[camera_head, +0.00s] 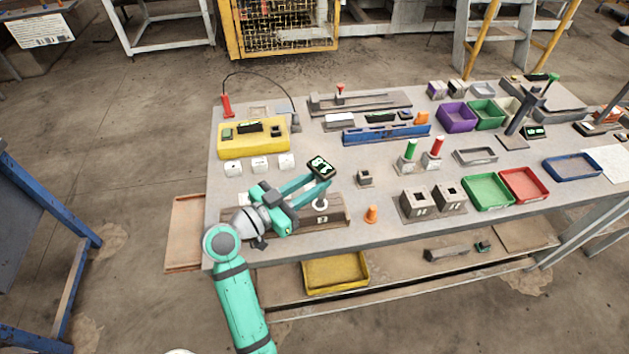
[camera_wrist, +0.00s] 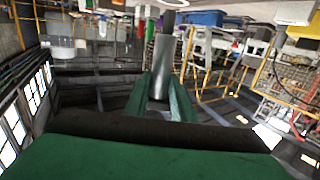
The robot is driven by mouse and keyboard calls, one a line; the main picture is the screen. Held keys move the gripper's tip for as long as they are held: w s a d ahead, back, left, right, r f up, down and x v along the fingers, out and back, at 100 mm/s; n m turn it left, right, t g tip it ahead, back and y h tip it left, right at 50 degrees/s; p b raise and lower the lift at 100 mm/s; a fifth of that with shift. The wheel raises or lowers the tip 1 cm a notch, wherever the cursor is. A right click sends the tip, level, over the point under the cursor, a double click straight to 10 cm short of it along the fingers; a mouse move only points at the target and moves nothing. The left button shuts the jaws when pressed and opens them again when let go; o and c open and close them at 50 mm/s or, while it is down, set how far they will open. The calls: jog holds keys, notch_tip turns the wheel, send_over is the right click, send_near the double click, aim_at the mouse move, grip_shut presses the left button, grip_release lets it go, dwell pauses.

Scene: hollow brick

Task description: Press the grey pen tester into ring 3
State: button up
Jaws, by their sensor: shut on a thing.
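My green gripper (camera_head: 317,183) reaches over the wooden board from the left, its jaws pointing right. In the wrist view, my gripper (camera_wrist: 160,88) is shut on the grey pen tester (camera_wrist: 159,62), a grey cylinder with a darker, thinner end. The tester cannot be clearly made out in the head view. The brown wooden board (camera_head: 335,217) lies at the table's front left. A white ring (camera_head: 320,203) and a small plate that seems to read 2 show on it. My arm hides the board's left part, and I cannot make out ring 3.
A black display with green digits (camera_head: 321,166) is just beyond the jaws. An orange cone (camera_head: 371,214) stands right of the board. A yellow box (camera_head: 253,138) and white blocks are behind to the left. Grey hollow blocks (camera_head: 415,202) stand to the right.

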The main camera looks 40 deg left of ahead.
jog(key=shift+f, duration=0.65)
dwell(1.3)
notch_tip(320, 180, up, 7)
dwell(0.9)
